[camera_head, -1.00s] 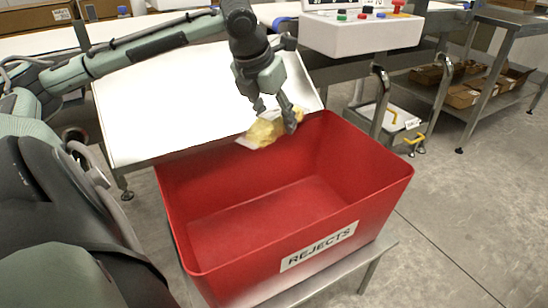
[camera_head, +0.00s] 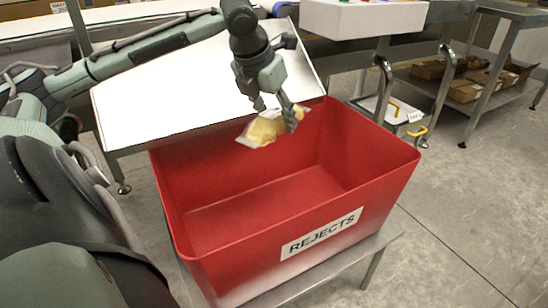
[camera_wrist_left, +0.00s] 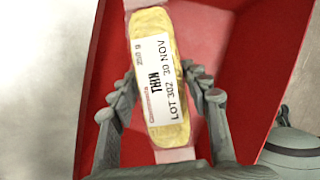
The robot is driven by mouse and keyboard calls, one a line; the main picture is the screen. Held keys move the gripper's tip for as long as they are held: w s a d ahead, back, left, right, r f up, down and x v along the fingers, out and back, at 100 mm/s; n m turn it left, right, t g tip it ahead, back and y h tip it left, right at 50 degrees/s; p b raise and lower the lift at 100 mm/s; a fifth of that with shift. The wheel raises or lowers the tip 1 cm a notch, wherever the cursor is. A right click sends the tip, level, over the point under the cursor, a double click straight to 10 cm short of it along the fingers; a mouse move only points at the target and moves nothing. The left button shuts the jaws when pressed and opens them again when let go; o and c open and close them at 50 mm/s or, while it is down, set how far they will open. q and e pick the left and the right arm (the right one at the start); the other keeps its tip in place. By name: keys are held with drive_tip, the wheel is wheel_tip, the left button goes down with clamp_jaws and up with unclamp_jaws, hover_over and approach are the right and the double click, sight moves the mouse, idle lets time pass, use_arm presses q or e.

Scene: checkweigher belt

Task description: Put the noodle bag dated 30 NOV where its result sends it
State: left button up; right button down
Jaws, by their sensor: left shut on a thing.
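The noodle bag (camera_head: 264,129) is a yellow block in a clear wrapper. In the left wrist view its label reads "30 NOV" and "LOT 302" on the bag (camera_wrist_left: 158,80). My left gripper (camera_head: 279,114) is shut on the bag and holds it over the back part of the red bin marked REJECTS (camera_head: 215,238). The bin is open, and the part of its floor that shows is empty. In the left wrist view the two fingers of the left gripper (camera_wrist_left: 163,88) sit on either side of the bag. My right gripper is not in view.
A white sloping chute plate (camera_head: 165,103) lies behind the bin. The bin stands on a metal stand (camera_head: 385,240). A white control box (camera_head: 365,18) is above and behind it. A shelf with cardboard boxes (camera_head: 465,90) is at the right. Grey floor is clear at the right.

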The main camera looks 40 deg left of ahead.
use_arm(q)
drive_tip(key=o, duration=1.6)
drive_tip(key=v, duration=1.2)
